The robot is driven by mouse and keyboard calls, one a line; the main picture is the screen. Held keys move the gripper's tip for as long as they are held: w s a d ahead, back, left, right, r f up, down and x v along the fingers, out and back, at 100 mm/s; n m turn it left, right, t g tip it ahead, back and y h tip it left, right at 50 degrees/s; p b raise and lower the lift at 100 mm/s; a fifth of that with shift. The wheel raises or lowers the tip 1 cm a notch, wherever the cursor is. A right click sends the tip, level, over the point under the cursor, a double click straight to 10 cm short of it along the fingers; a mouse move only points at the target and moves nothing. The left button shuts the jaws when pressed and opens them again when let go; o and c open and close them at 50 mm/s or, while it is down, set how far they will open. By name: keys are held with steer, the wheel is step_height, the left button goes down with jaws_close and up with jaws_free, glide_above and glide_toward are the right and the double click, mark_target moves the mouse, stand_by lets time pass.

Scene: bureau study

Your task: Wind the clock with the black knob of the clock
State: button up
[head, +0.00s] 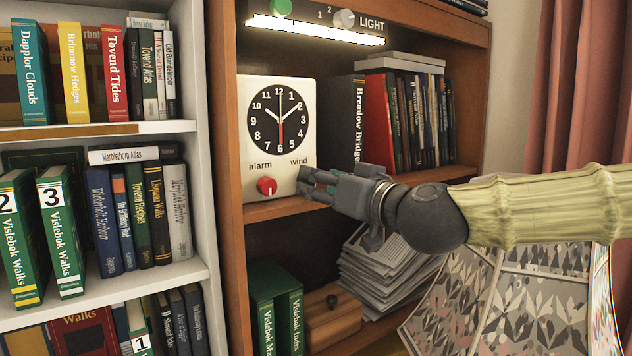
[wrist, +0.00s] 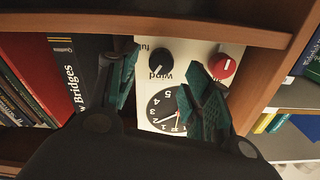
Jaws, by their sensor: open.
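The white clock (head: 261,165) stands on the bureau shelf, with a black round dial. Its red alarm knob (head: 266,186) shows at its lower left, under the word "alarm". The black knob is hidden behind my gripper (head: 305,181) in the head view, below the word "wind". In the wrist view the clock (wrist: 192,52) appears upside down, with the black knob (wrist: 160,53) and the red knob (wrist: 222,67). My gripper (wrist: 160,70) is open there, its teal-padded fingers apart. The black knob appears between the fingers, with no visible contact.
A black book (head: 347,125) and a red book (head: 377,120) stand right of the clock. The shelf board (head: 290,206) runs below it. A lamp strip (head: 315,29) is above. A stack of papers (head: 385,275) and a patterned lampshade (head: 520,295) are below my arm.

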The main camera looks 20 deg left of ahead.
steer(key=v, duration=0.9)
steer(key=shift+d, duration=0.1)
